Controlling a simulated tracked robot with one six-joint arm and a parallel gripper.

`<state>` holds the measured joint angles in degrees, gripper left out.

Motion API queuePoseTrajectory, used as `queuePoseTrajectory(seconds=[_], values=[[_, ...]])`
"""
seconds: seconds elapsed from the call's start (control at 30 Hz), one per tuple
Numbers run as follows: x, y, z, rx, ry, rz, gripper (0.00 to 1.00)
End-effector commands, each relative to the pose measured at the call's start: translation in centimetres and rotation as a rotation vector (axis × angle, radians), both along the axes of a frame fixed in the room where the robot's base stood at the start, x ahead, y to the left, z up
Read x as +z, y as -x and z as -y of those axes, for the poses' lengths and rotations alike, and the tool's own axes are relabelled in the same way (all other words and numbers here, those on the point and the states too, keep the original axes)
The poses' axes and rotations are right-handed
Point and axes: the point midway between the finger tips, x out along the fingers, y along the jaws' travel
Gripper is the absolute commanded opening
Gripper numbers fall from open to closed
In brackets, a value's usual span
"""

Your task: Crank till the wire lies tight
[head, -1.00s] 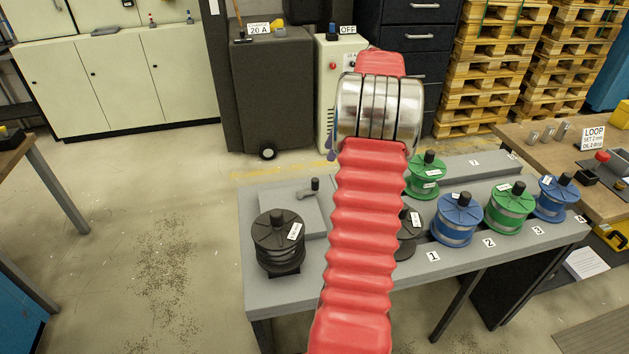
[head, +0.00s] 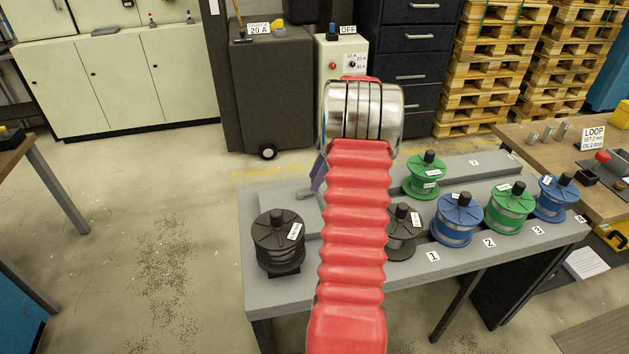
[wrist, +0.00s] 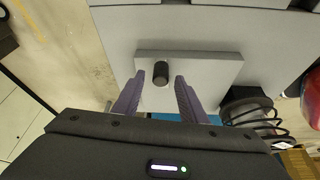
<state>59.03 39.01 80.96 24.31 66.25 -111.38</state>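The crank's dark, upright knob (wrist: 161,73) shows in the wrist view above a flat grey plate (wrist: 210,68). My gripper (wrist: 160,80) is open, with one purple finger on each side of the knob and a gap to both. I cannot tell whether the fingertips are level with the knob. In the head view a purple finger (head: 318,172) shows beside my red arm, over the plate (head: 280,208); the knob is hidden there. Another black spool (head: 403,232) is partly behind my arm. No wire is clear at the crank.
The grey bench (head: 340,290) carries blue (head: 458,220) and green (head: 510,208) spools on the right, beside numbered labels. A wooden table (head: 550,150) stands further right. A dark cabinet (head: 275,90) and a switch box (head: 340,65) stand behind.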

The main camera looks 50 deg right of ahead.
Motion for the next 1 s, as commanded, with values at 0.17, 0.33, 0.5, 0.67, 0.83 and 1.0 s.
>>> queuePoseTrajectory(seconds=[0.17, 0.33, 0.5, 0.67, 0.83, 1.0], values=[[-1.4, -0.4, -0.4, 0.001, 0.0, 0.0, 0.38], [-1.7, -0.5, -0.5, 0.001, 0.001, 0.0, 0.38], [-1.6, -0.5, -0.4, 0.0, 0.0, 0.0, 0.38], [-1.6, -0.5, -0.4, 0.0, 0.0, 0.0, 0.26], [-1.6, -0.5, -0.4, 0.0, 0.0, 0.0, 0.14], [-1.6, -0.5, -0.4, 0.0, 0.0, 0.0, 0.03]])
